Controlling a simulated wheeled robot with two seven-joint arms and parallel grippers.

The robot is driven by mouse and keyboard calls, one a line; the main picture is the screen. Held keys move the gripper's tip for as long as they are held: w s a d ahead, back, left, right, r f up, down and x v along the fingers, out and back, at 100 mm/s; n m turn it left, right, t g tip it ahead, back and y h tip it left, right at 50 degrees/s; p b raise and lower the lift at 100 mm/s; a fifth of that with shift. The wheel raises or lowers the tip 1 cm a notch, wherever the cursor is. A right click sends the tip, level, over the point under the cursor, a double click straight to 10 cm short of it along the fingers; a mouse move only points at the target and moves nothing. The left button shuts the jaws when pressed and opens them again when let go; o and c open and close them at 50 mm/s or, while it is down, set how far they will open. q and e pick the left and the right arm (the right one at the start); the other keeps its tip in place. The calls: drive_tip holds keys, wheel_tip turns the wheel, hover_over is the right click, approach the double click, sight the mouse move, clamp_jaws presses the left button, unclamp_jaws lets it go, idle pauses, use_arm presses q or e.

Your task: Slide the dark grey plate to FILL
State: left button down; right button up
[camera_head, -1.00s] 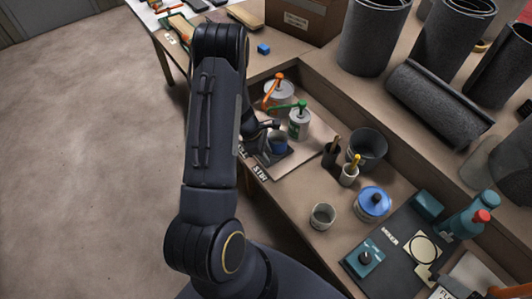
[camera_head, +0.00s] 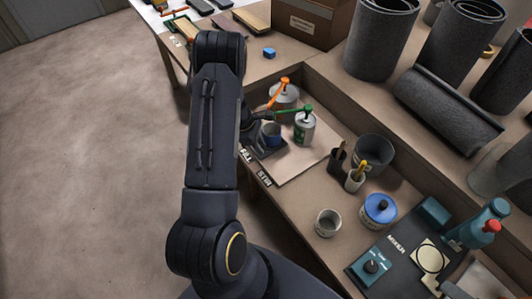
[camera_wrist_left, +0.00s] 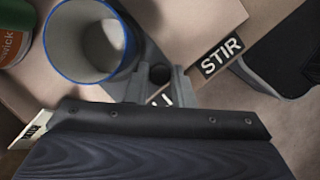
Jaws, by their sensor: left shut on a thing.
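The dark grey plate (camera_head: 262,151) lies on the pale board by the FILL label (camera_head: 246,155), partly hidden by my left arm. A grey cup with a blue band (camera_head: 271,134) stands on it. The STIR label (camera_head: 265,178) is nearer the front. In the left wrist view the open, blue-rimmed cup (camera_wrist_left: 85,40) is beside my left gripper (camera_wrist_left: 160,76), whose fingers are shut on a dark knob at the plate's edge (camera_wrist_left: 150,52). The STIR label (camera_wrist_left: 221,56) is right of the fingers. My right gripper is out of view.
A dark bucket (camera_head: 373,153), brush cups (camera_head: 355,180), an empty cup (camera_head: 327,222) and a blue-lidded tin (camera_head: 379,210) stand further right. The board between plate and brush cups is clear.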

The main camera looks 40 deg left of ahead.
use_arm(q)
drive_tip(key=shift+w+a, duration=0.25)
drive_tip(key=shift+a, duration=0.6)
drive_tip(key=shift+r, duration=0.1)
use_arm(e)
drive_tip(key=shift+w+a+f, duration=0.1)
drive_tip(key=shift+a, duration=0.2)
use_arm(q)
drive_tip(key=c, duration=1.5)
unclamp_jaws()
drive_tip(key=shift+c, duration=0.2)
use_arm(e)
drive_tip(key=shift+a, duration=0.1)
use_arm(q)
drive_tip(key=v, duration=0.7)
drive_tip(key=shift+a+r, duration=0.15)
drive_tip(key=shift+r, duration=0.15)
drive_tip(key=shift+s, duration=0.1)
